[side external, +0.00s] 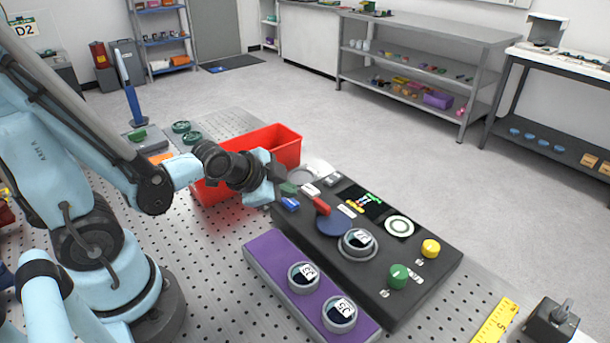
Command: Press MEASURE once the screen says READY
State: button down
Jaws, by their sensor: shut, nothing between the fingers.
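The flatness interferometer (425,285) is a dark box on the perforated table. Its small black screen (360,201) shows coloured marks too small to read. A green button (398,276) and a yellow button (430,248) stand at its right end; their labels are unreadable, so I cannot tell which is MEASURE. A round, labelled optic (357,244) sits on the box beside a blue disc (332,223). My gripper (272,186) is shut and empty near the box's left end, well away from both buttons. Whether it touches anything is unclear.
A red bin (286,144) stands behind my gripper. A purple tray (262,262) with two labelled round optics lies along the box's front. A red switch-like piece (321,206) is on the box. A yellow ruler (492,322) and a dark block (550,322) are at the lower right.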

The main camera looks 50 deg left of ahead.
aim_at(286, 203)
jog(key=shift+f, duration=0.45)
dwell(0.9)
jog(key=shift+r, duration=0.9)
jog(key=shift+r, duration=2.5)
